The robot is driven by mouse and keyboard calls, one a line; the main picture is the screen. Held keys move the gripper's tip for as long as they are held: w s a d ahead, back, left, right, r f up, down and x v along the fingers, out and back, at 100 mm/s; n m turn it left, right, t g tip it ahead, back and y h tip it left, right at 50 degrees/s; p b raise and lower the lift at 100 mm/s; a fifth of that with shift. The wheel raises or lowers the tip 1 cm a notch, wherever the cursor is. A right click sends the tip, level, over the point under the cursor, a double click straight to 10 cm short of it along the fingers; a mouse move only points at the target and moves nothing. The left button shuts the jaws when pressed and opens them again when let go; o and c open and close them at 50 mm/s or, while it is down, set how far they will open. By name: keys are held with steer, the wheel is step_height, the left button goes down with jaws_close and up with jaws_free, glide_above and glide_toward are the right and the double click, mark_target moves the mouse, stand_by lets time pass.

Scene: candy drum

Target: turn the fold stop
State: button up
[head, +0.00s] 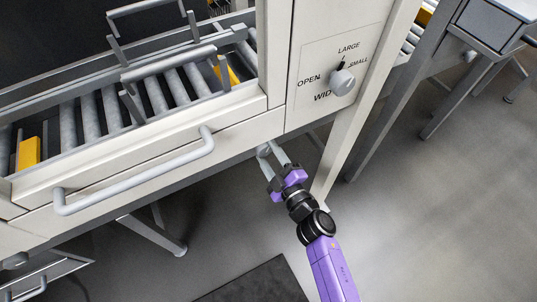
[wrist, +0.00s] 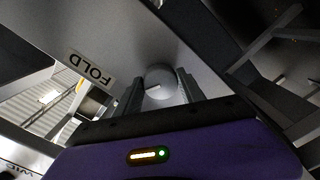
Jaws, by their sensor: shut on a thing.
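The fold stop is a round grey knob (wrist: 160,78) on the underside panel, beside a white FOLD label (wrist: 92,68) in the wrist view. A short dark line marks its face, running toward the left. My gripper (wrist: 162,88) is shut on this knob, one finger on each side. In the head view my gripper (head: 271,152) reaches up under the lower edge of the machine, below the dial panel. The knob is mostly hidden there by the fingers and the machine's edge.
A second knob (head: 343,82) sits on the front panel among the words LARGE, SMALL, OPEN and a partly covered one. A long grey handle (head: 135,176) juts out left of my gripper. A slanted leg (head: 345,135) stands close on the right.

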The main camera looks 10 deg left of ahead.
steer(key=n+b, duration=0.1)
steer(key=n, duration=0.4)
stand_by(0.7)
steer(key=o, duration=1.4)
steer(key=shift+c, duration=0.2)
steer(key=p+v, duration=0.1)
steer(key=v, duration=0.7)
steer(key=shift+p, duration=0.3)
steer(key=shift+w, duration=0.15)
